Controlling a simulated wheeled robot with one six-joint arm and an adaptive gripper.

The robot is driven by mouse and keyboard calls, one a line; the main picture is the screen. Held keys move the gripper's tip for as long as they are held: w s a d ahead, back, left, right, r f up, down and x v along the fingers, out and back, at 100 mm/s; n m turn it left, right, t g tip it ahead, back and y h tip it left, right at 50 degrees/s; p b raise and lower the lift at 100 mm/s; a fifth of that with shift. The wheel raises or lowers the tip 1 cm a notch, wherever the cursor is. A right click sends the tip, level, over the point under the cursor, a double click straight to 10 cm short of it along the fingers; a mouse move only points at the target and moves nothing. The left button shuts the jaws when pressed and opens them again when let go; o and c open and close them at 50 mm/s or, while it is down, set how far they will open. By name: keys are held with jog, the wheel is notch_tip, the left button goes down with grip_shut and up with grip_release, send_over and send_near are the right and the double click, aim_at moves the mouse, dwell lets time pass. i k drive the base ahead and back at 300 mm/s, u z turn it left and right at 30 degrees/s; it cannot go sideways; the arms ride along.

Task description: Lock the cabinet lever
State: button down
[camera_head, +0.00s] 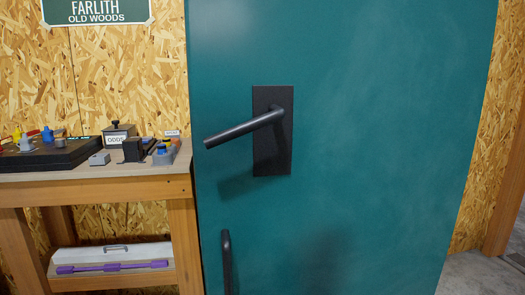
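The cabinet (390,120) is a tall teal door or panel that fills the middle and right of the head view. A dark lever (243,128) sits on a black upright plate (272,158). The lever points left from its pivot and tilts a little downward at its free end. Its shadow falls on the teal surface below. A dark upright bar (227,262), looking like a pull handle, is lower down near the cabinet's left edge and is cut off by the frame's bottom. My gripper is not in view, and nothing touches the lever.
A wooden bench (100,190) stands close on the left, holding a dark box marked ODDS (118,137), a black tray (48,155) and small parts. A white case (110,254) and a purple tool (112,267) lie on its lower shelf. Grey floor (480,272) shows at right.

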aim_at(277, 113)
jog(key=z, duration=0.35)
jog(key=k, duration=1.15)
jog(key=u, duration=0.75)
jog(key=i, duration=0.5)
jog(key=u, duration=0.05)
